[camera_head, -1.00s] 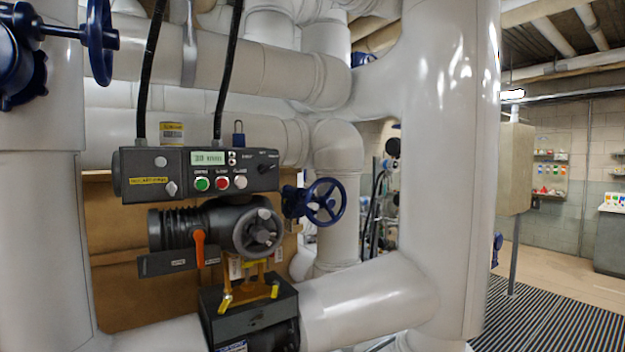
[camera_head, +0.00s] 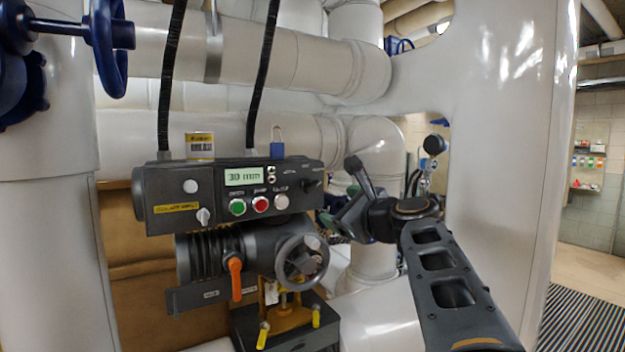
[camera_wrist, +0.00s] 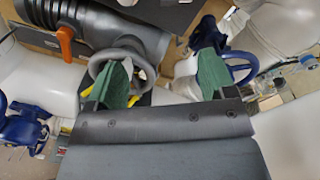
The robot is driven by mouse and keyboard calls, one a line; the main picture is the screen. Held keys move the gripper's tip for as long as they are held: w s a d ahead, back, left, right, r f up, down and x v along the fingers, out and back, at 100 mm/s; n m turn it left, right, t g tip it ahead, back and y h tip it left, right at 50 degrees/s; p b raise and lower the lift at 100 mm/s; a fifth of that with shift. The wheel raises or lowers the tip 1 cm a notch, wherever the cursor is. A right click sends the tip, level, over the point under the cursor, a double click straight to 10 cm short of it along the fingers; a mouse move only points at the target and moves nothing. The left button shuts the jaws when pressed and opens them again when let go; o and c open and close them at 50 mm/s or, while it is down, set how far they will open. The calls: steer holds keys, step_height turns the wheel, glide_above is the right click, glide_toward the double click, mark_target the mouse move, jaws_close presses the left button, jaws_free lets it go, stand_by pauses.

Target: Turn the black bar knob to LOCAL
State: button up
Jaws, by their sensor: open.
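The black bar knob (camera_head: 312,184) sits at the right end of the dark grey control box (camera_head: 165,187). Its pointing direction and small labels are too small to read. My gripper (camera_head: 340,203) is just right of the box and below the knob's level, apart from the knob as far as I can tell. In the wrist view my gripper (camera_wrist: 162,80) is open, with two green fingers wide apart and nothing between them held. The knob is not visible in the wrist view. A grey handwheel (camera_wrist: 123,58) shows behind the left finger.
Green, red and pale buttons (camera_head: 260,204) and a lit display (camera_head: 247,176) are left of the knob. Below are an orange lever (camera_head: 235,278) and the grey handwheel (camera_head: 302,262). A blue handwheel (camera_wrist: 230,67) is behind the right finger. A thick white pipe (camera_head: 505,140) stands right.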

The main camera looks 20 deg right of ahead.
mark_target(314, 187)
steer(key=shift+m+t, duration=0.4)
steer(key=shift+m, duration=0.1)
steer(key=w+p, duration=0.1)
steer(key=w, duration=0.3)
steer(key=w+r+p, duration=0.1)
steer(key=w+p, duration=0.1)
steer(key=w, duration=0.3)
steer(key=w+r+p, duration=0.1)
steer(key=w, duration=0.3)
steer(key=shift+w+a, duration=0.3)
steer(key=shift+a, duration=0.05)
steer(key=shift+c, duration=0.4)
steer(key=c, duration=0.9)
steer(key=shift+o, duration=0.2)
